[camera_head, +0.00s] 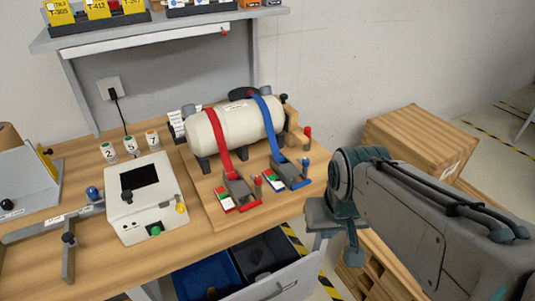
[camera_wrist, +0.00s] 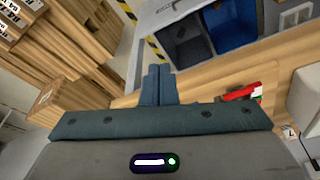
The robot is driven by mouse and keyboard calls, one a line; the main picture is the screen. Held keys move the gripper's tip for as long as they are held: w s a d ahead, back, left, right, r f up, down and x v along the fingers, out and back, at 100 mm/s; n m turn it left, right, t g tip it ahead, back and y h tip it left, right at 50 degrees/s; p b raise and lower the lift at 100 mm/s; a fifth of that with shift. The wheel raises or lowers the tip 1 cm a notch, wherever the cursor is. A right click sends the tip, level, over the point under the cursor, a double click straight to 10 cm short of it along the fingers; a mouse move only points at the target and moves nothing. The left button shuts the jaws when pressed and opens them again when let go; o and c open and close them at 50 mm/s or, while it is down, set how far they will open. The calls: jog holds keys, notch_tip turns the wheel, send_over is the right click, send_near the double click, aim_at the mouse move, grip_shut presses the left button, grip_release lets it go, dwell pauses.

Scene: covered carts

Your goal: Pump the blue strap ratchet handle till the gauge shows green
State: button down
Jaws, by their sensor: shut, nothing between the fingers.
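A blue strap (camera_head: 271,122) runs over a white cylindrical tank (camera_head: 240,124) down to a ratchet with a blue handle (camera_head: 298,184). The handle lies low at the board's right front. A small gauge (camera_head: 272,180) beside it shows red and green; its reading is too small to tell. My gripper (camera_head: 352,256) is shut and empty, to the right of and nearer than the blue ratchet, apart from it. Its closed fingers show in the wrist view (camera_wrist: 157,85). The blue handle is not clearly seen there.
A red strap (camera_head: 220,142) with its own ratchet and red handle (camera_head: 250,206) sits left of the blue one. A white box with a dark screen (camera_head: 140,175) stands further left. An open drawer with bins (camera_head: 262,252) juts out below. Wooden crates (camera_head: 420,137) stand at the right.

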jog(key=c, duration=1.9)
grip_release()
jog(key=shift+o, duration=0.9)
jog(key=shift+w+r, duration=0.2)
notch_tip(320, 180, up, 8)
jog(key=m+g+p, duration=0.1)
jog(key=m, duration=1.2)
send_over(303, 182)
jog(key=s+d, duration=0.1)
jog(key=s, duration=0.2)
jog(key=shift+y, duration=0.4)
jog(key=w+f, duration=0.1)
jog(key=f, duration=0.8)
jog(key=w+a+f, duration=0.1)
jog(key=f, duration=0.3)
jog(key=shift+w+f, duration=0.3)
jog(key=shift+f, duration=0.1)
grip_shut()
